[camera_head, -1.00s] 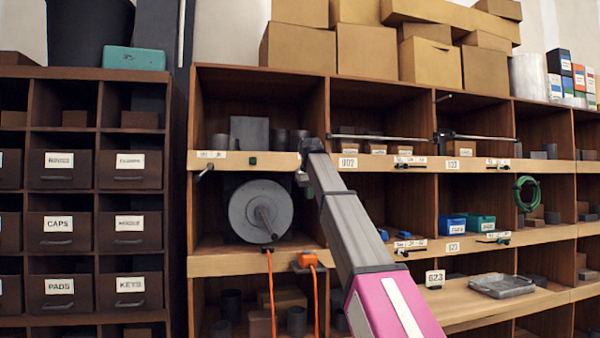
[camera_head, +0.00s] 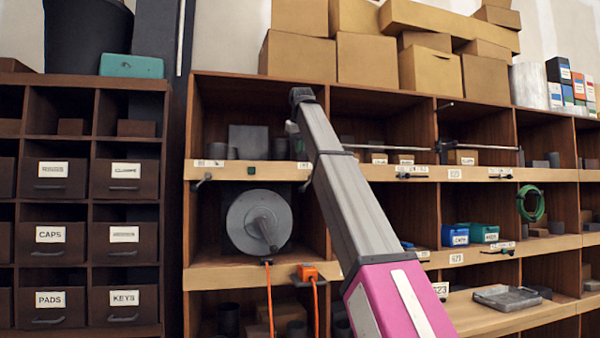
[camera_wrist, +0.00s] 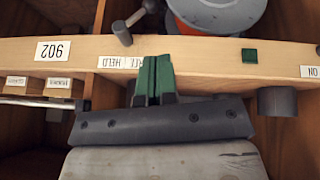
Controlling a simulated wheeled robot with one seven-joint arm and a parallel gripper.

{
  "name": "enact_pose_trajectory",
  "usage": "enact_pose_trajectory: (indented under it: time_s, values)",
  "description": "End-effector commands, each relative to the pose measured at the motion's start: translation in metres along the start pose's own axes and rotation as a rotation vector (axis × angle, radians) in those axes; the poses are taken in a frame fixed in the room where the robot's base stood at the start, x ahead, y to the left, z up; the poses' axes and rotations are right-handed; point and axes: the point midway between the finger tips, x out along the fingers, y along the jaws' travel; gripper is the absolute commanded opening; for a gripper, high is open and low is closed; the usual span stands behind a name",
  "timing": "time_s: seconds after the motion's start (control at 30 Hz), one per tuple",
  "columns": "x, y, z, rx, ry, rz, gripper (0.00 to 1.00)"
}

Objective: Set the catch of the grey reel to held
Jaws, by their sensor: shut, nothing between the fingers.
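The grey reel (camera_head: 259,221) sits in the cubby under the wooden ledge, with an orange cord hanging from it. In the wrist view, turned upside down, part of the reel (camera_wrist: 216,12) shows at the top. A small grey lever (camera_wrist: 123,33) is mounted on the ledge edge, close to a label reading HELD (camera_wrist: 122,62), part of which my fingers hide. My gripper (camera_wrist: 153,62) has green fingers, shut and empty, in front of the ledge beside the lever and apart from it. In the head view it is mostly hidden by my arm.
The wooden ledge (camera_wrist: 205,55) carries a green block (camera_wrist: 249,56) and a 902 label (camera_wrist: 55,51). A grey cylinder (camera_wrist: 277,101) stands on the shelf above. A second lever (camera_head: 202,180) sits farther left.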

Motion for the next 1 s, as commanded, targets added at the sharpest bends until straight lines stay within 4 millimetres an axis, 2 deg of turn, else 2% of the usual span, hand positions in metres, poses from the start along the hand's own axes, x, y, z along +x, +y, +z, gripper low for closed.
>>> enact_pose_trajectory:
  time_s: [0.17,0.5,0.7,0.83,1.0]
  values:
    - [0.022,0.0,0.001,0.0,-0.002,-0.001,0.0]
    - [0.085,0.0,0.001,0.0,-0.002,-0.001,0.0]
    - [0.116,0.005,0.001,0.001,-0.001,0.0,0.0]
    - [0.129,0.008,0.001,0.001,0.0,0.0,0.0]
    - [0.136,0.01,0.001,0.001,0.0,0.0,0.0]
